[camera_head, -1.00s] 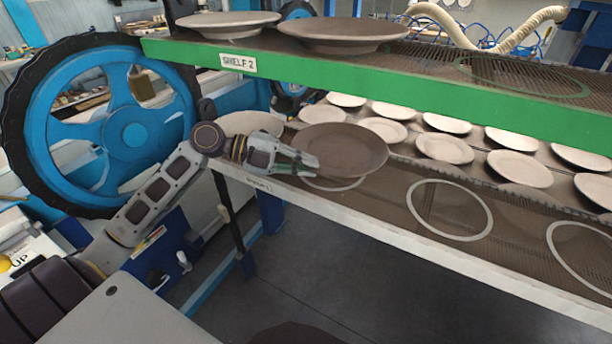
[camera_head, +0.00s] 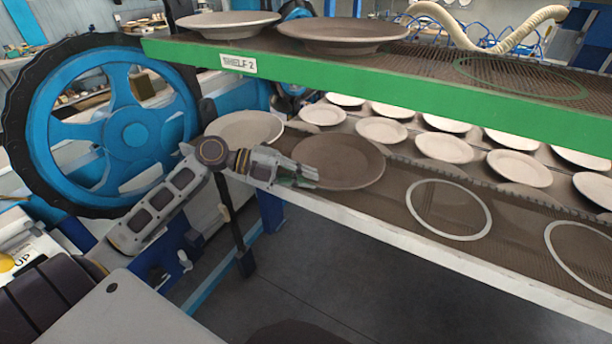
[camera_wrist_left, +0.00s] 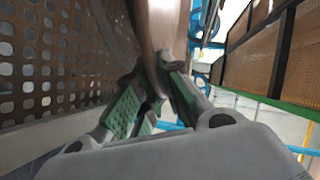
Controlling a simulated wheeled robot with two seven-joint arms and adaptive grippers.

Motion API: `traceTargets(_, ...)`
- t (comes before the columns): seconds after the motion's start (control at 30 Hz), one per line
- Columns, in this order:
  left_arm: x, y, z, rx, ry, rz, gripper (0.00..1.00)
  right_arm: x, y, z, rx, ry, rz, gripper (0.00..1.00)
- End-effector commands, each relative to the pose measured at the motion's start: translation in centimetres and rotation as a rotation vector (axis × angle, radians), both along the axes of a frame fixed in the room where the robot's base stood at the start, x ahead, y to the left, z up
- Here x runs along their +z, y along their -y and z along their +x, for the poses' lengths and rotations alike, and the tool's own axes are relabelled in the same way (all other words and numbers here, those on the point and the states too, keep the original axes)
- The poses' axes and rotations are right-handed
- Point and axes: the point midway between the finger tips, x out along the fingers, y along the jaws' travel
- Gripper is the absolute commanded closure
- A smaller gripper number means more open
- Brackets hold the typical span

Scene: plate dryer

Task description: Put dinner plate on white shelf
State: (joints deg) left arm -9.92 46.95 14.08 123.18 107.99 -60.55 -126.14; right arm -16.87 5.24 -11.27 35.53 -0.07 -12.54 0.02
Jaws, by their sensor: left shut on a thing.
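My left gripper (camera_head: 308,177) is shut on the near-left rim of a brown dinner plate (camera_head: 345,160). In the left wrist view the green-padded fingers (camera_wrist_left: 155,95) close on the plate's edge (camera_wrist_left: 160,25). The plate is nearly level, at the left part of the lower, white-edged shelf (camera_head: 400,235), and covers the ring mark there. I cannot tell for sure whether its base touches the mesh. A pale plate (camera_head: 245,126) sits on the same shelf, left of it. My right gripper is not in view.
The green-edged shelf 2 (camera_head: 400,80) hangs above, with a pale plate (camera_head: 228,20) and a brown plate (camera_head: 343,32) on it. Free ring marks (camera_head: 448,209) lie to the right on the white shelf. Several pale plates stand behind. A blue wheel (camera_head: 130,130) is at the left.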

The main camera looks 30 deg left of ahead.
Motion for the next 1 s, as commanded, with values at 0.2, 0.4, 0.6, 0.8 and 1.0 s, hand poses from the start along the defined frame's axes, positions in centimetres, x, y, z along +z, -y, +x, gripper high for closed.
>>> traceTargets(0.2, 0.15, 0.02, 0.02, 0.0, 0.005, -0.002, 1.0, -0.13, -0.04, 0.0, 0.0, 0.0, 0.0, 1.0)
traceTargets(0.4, -0.14, 0.02, -0.02, -0.001, -0.001, -0.001, 0.85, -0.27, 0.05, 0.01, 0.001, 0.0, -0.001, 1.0)
traceTargets(0.6, -0.12, 0.02, -0.02, -0.001, 0.0, 0.0, 0.83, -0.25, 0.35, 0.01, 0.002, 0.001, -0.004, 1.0)
traceTargets(0.8, -0.08, 0.02, -0.02, -0.001, 0.0, 0.0, 0.83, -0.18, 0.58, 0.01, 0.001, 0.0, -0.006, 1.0)
traceTargets(1.0, 0.09, -0.17, -0.07, 0.0, 0.0, 0.0, 0.83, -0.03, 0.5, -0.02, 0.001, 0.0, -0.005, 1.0)
